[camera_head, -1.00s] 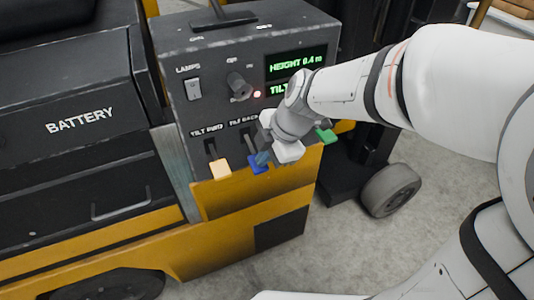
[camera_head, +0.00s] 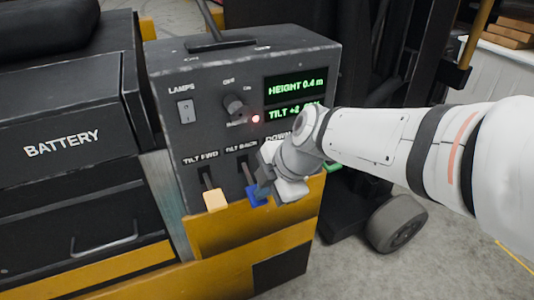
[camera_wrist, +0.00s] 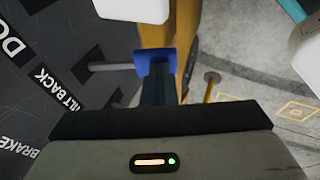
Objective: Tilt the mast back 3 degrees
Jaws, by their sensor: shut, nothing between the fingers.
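The control panel (camera_head: 215,135) shows a blue-ended lever (camera_head: 257,194) under the TILT BACK label. The lever also shows in the wrist view (camera_wrist: 155,62). My gripper (camera_head: 265,188) is shut and empty, its tips at the blue end; whether they touch it I cannot tell. In the wrist view my gripper (camera_wrist: 157,90) is just below the blue end. The green display (camera_head: 296,100) reads HEIGHT 0.4 m and a TILT value starting +2, its end hidden by my arm. The dark mast (camera_head: 385,100) stands at the right behind the panel.
A green end (camera_head: 333,167) shows partly behind my arm. Open floor lies at the lower right.

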